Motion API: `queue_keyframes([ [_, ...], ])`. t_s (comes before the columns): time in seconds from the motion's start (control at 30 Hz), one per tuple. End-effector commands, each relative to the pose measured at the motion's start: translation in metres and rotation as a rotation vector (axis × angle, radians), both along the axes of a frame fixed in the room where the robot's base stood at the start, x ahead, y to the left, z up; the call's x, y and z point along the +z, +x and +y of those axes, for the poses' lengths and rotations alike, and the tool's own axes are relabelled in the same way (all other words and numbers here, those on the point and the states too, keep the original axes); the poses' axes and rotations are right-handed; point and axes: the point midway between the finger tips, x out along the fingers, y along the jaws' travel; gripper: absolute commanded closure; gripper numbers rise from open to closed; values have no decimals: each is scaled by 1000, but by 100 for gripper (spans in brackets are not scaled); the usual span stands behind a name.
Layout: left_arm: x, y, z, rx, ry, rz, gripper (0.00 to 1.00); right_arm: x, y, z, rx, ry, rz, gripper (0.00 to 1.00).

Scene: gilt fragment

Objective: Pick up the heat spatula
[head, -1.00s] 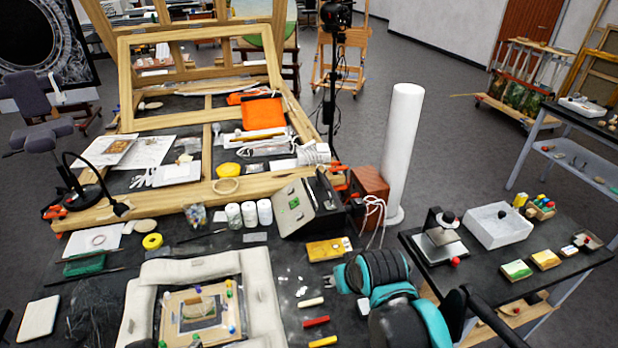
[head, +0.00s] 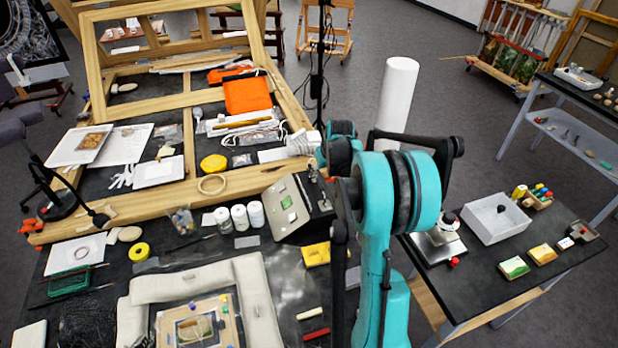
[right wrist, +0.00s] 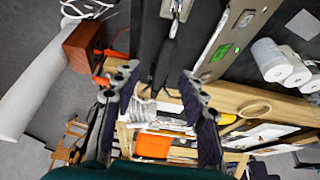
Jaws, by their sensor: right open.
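A grey control unit (head: 286,208) with a small green display stands on the dark table in the head view. A slim metal and black tool, seemingly the heat spatula (head: 312,172), rests at its right end. In the right wrist view the unit's panel (right wrist: 232,42) is at the top right. A metal piece and dark handle (right wrist: 172,32) lie at top centre, ahead of the gap between my fingers. My left gripper is out of view.
The wooden frame (head: 190,187) lies behind. A side table (head: 480,280) stands at right.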

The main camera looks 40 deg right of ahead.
Motion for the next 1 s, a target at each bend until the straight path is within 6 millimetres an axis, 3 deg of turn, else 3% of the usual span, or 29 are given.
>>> queue_keyframes([
  [0.5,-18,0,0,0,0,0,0,-61,25,-1,2,-1,-1,58],
  [0.77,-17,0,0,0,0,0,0,-64,27,-2,1,0,0,58],
  [0.9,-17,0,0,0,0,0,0,-64,27,-2,1,-1,-1,95],
  [0.93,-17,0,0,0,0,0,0,-63,27,-2,1,0,0,100],
  [1.0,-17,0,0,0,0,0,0,-64,27,-2,1,0,0,100],
])
